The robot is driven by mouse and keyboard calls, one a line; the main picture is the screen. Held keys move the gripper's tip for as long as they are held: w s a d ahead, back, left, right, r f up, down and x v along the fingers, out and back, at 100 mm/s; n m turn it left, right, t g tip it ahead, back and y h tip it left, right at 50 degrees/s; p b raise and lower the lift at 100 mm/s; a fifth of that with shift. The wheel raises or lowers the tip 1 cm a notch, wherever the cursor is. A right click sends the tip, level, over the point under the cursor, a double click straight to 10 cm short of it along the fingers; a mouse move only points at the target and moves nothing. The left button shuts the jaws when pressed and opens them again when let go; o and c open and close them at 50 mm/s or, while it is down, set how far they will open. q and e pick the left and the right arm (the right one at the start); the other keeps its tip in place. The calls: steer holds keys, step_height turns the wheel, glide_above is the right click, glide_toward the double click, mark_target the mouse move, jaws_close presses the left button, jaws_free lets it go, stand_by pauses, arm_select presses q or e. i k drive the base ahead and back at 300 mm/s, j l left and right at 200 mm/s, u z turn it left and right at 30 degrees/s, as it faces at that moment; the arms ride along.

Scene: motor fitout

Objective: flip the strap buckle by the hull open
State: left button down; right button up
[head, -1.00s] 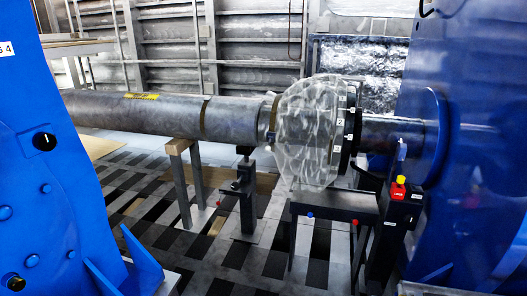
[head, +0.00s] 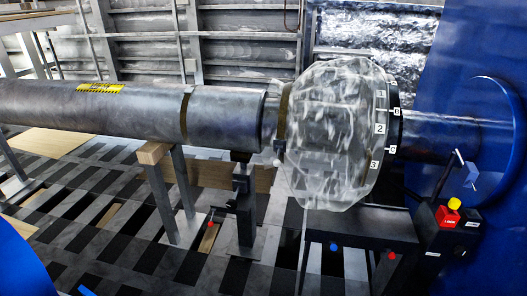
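A long grey shaft (head: 60,107) runs across the view into a translucent plastic-like cover (head: 325,135). A dark band (head: 185,116) circles the shaft. A narrow brownish strap (head: 283,105) runs around the left edge of the cover, with a small dark fitting (head: 279,150) on its near side. I cannot tell whether this fitting is a buckle, or whether it is open or shut. No other buckle can be made out. The ribbed metal hull wall (head: 235,45) stands behind the shaft. Neither of my grippers is in view.
A black stand (head: 360,222) with blue and red knobs is under the cover. A control box (head: 447,222) with a red-and-yellow button stands at right, before a blue housing (head: 455,90). A wood-topped trestle (head: 153,153) and a dark jack (head: 243,195) stand on the grated floor (head: 120,225).

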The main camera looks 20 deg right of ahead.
mark_target(277, 163)
steer(key=i, duration=1.35)
steer(key=z, duration=1.95)
